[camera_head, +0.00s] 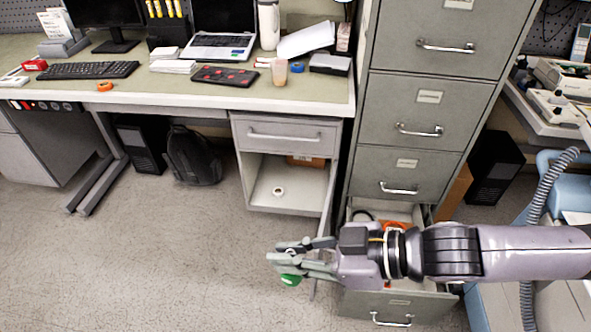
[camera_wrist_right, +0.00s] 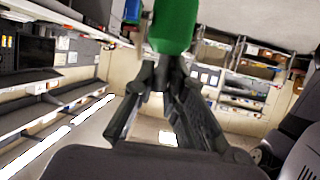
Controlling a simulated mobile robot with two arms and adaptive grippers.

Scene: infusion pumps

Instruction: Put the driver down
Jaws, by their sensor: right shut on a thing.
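My right gripper (camera_head: 285,262) reaches in from the right in the head view, in front of the filing cabinet's open bottom drawer. It is shut on the driver (camera_head: 291,280), whose green handle sticks out at the fingertips. The driver's green handle (camera_wrist_right: 174,25) also shows at the top of the right wrist view, above the fingers (camera_wrist_right: 166,75). The rest of the driver is hidden by the fingers. The gripper is above the floor, apart from the desk. My left gripper is not in view.
A desk (camera_head: 215,94) at the back holds a laptop (camera_head: 218,45), a keyboard (camera_head: 92,70), tape and other items. An open desk cabinet (camera_head: 290,190) has a small roll inside. The filing cabinet (camera_head: 415,110) stands behind my right arm, its bottom drawer (camera_head: 390,306) pulled out. Floor at left is clear.

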